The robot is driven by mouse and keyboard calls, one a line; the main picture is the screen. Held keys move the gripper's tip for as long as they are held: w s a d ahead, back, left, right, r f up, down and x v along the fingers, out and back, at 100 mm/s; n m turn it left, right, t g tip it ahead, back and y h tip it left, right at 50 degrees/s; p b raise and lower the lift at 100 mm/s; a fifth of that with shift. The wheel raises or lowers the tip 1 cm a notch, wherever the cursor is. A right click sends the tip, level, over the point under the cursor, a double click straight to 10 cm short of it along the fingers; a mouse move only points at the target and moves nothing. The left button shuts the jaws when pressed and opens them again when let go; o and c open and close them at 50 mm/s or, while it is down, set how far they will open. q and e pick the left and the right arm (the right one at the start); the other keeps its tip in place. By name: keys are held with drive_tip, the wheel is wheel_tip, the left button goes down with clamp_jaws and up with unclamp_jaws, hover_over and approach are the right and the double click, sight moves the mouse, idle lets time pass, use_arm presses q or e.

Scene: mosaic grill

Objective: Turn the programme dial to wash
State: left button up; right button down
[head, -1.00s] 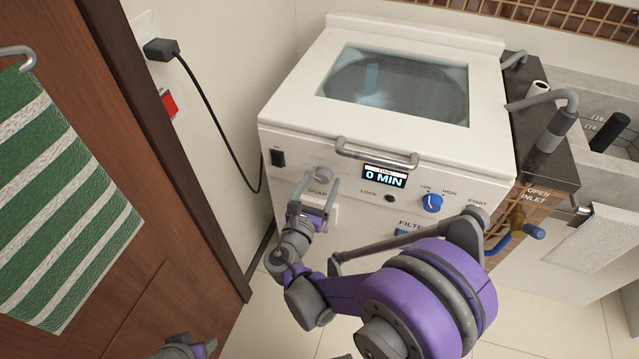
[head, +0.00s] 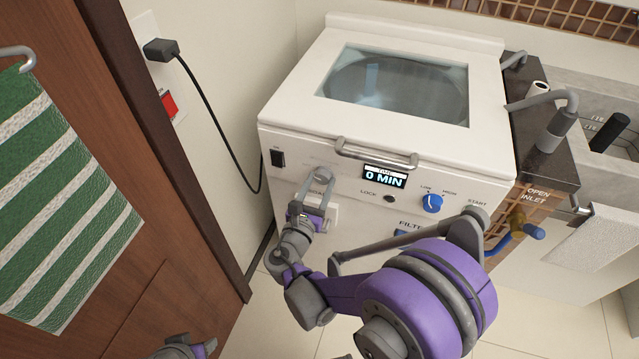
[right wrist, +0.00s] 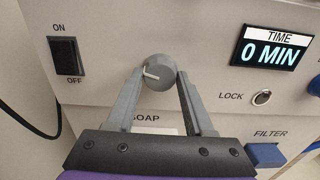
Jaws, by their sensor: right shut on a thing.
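The programme dial is a grey round knob (right wrist: 157,72) with a white pointer line that points left in the right wrist view. It sits on the white front panel of the washer (head: 290,138), left of the time display. The display (head: 384,177) reads 0 MIN. My right gripper (head: 320,180) is shut on the dial, one finger at each side, as the right wrist view (right wrist: 158,78) shows. In the head view the fingers partly hide the dial. No wash mark can be read by the dial. The fingers of my left gripper do not show.
A black on/off switch (right wrist: 66,56) is left of the dial. The lock hole (head: 389,198), a blue low/high knob (head: 432,203) and the blue filter part (right wrist: 267,155) are to its right. The lid handle (head: 375,158) juts out above the panel. A cable (head: 222,130) hangs at the left.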

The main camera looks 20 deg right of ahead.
drive_tip(key=m, duration=0.9)
drive_tip(key=shift+m, duration=0.3)
drive_tip(key=m, duration=0.5)
drive_tip(key=shift+m+p, duration=0.3)
drive_tip(key=shift+m, duration=2.2)
drive_tip(key=shift+c, duration=1.4)
unclamp_jaws()
